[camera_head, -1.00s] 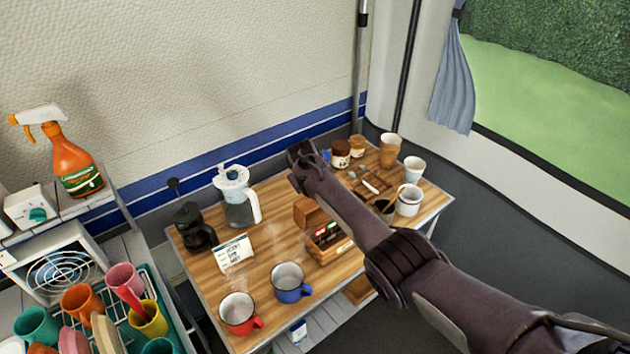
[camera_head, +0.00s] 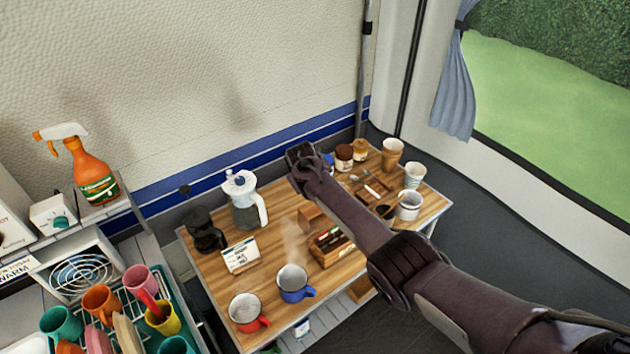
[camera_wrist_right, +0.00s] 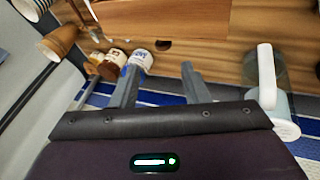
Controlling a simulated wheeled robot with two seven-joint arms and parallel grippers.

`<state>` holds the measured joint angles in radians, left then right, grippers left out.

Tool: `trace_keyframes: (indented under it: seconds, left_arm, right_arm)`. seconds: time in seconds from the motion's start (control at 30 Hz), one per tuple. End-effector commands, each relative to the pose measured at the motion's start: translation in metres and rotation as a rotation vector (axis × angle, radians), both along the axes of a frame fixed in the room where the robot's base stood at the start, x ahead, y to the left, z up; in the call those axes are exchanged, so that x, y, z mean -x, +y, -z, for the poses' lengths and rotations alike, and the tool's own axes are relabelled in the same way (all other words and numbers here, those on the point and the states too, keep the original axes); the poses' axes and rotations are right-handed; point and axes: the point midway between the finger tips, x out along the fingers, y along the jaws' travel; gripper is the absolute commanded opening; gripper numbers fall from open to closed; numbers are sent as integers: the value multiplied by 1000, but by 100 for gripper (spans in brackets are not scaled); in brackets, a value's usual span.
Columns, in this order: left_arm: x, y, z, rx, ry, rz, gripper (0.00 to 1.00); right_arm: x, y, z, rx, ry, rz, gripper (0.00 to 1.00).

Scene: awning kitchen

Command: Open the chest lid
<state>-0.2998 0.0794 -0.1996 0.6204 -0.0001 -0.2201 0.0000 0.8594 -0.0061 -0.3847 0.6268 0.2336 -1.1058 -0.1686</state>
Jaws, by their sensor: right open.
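A wooden chest (camera_head: 331,246) with small colourful packets in it stands near the middle of the table. A brown wooden panel (camera_head: 312,217) shows just behind it, partly covered by my right arm; I cannot tell if this is its lid. My right gripper (camera_head: 300,153) is above the table's back edge, beyond the chest and apart from it. In the wrist view my right gripper (camera_wrist_right: 160,82) is open, with nothing between its fingers. An orange-brown wooden surface (camera_wrist_right: 170,20) lies ahead of the fingers; it may be the chest. My left gripper is not in view.
Around the chest on the wooden table (camera_head: 270,255) are a blue mug (camera_head: 294,284), a red-handled mug (camera_head: 247,312), a card (camera_head: 240,255), a white-topped jug (camera_head: 243,205), a dark press (camera_head: 204,234), jars (camera_head: 344,156) and cups (camera_head: 392,154). The wall is close behind.

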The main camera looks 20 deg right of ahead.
Motion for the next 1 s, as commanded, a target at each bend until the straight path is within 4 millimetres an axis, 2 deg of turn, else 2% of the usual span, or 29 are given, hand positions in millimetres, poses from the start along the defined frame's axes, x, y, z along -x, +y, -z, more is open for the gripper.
trace_keyframes:
  seconds: [0.63, 0.77, 1.0]
  left_arm:
    - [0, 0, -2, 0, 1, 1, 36]
    - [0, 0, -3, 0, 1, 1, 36]
    - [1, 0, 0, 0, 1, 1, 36]
  right_arm:
    - [1, 1, -3, 1, -1, 0, 41]
    - [5, 4, -12, 1, -2, -1, 41]
    - [18, 12, -39, 1, -3, -2, 41]
